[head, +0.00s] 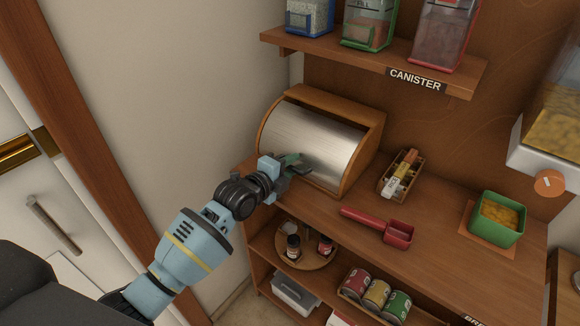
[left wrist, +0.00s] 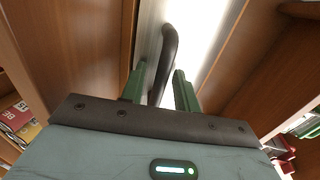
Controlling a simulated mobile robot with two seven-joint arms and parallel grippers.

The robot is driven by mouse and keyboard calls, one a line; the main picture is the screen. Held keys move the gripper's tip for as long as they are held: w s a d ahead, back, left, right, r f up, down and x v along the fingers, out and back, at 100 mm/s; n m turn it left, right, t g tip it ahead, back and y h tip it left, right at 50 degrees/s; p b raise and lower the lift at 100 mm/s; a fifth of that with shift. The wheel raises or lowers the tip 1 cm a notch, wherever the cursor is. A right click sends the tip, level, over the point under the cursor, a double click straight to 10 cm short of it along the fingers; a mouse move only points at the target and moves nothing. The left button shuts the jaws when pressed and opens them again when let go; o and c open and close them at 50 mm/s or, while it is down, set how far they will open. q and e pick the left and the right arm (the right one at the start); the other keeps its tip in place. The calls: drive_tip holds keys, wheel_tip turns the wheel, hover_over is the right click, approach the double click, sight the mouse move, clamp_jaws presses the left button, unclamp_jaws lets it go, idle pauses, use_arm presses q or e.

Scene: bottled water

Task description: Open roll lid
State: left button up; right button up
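The roll lid (head: 312,138) is a curved, brushed-metal cover on a wooden box (head: 365,118). It is down over the front of the box, which stands on the wooden counter. A dark bar handle (left wrist: 168,50) sits low on the lid and also shows in the head view (head: 301,168). My left gripper (head: 291,162) is at the handle, at the lid's lower front. In the left wrist view its two green fingers (left wrist: 160,88) stand apart on either side of the handle, with visible gaps. My right gripper is not in view.
On the counter right of the box are a small wooden tray (head: 388,192) of packets, a red scoop (head: 395,234) and a green container (head: 488,229). A canister shelf (head: 370,65) hangs above. Below are a round tray (head: 312,262) with bottles and several cans (head: 376,294).

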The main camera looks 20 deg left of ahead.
use_arm(q)
clamp_jaws()
idle(0.4)
